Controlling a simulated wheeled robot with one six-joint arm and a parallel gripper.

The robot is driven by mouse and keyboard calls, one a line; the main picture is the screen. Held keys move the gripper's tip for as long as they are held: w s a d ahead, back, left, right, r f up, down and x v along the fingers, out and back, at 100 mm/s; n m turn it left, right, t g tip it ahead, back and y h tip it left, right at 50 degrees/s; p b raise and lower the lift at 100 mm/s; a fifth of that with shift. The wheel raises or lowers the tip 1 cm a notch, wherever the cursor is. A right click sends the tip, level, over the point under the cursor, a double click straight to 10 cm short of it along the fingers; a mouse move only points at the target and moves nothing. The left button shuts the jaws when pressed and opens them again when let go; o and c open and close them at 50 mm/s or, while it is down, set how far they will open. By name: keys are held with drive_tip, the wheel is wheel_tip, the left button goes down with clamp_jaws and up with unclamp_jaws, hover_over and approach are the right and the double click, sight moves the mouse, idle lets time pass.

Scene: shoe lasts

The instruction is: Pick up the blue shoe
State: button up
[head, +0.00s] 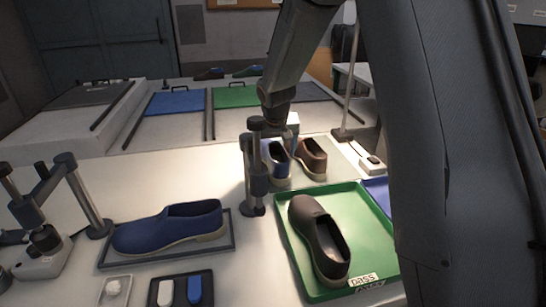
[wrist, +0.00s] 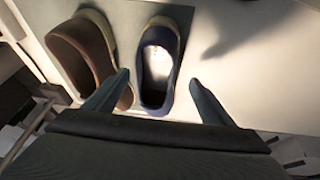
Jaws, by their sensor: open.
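A blue shoe (head: 277,166) with a pale sole stands beside a brown shoe (head: 312,158) near the middle of the bench, partly hidden by a dark post. In the wrist view the blue shoe (wrist: 160,60) lies ahead of and between my fingers, with the brown shoe (wrist: 85,50) to its left. My gripper (wrist: 160,78) is open, with a finger to either side of the blue shoe's line; the left finger overlaps the brown shoe in the picture. I cannot tell whether anything touches. Another blue shoe (head: 172,228) lies in a dark tray (head: 232,244) at front left.
A dark brown shoe (head: 318,240) lies in a green tray (head: 374,215) marked "pass". A dark post (head: 256,168) stands left of the shoe pair. A stand with posts (head: 45,215) is at far left.

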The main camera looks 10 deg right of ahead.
drive_tip(key=shift+d+p+x, duration=0.2)
drive_tip(key=shift+p+x, duration=0.75)
drive_tip(key=shift+x, duration=1.8)
drive_tip(key=c, duration=1.5)
drive_tip(key=shift+o, duration=0.2)
drive_tip(key=shift+r, duration=0.15)
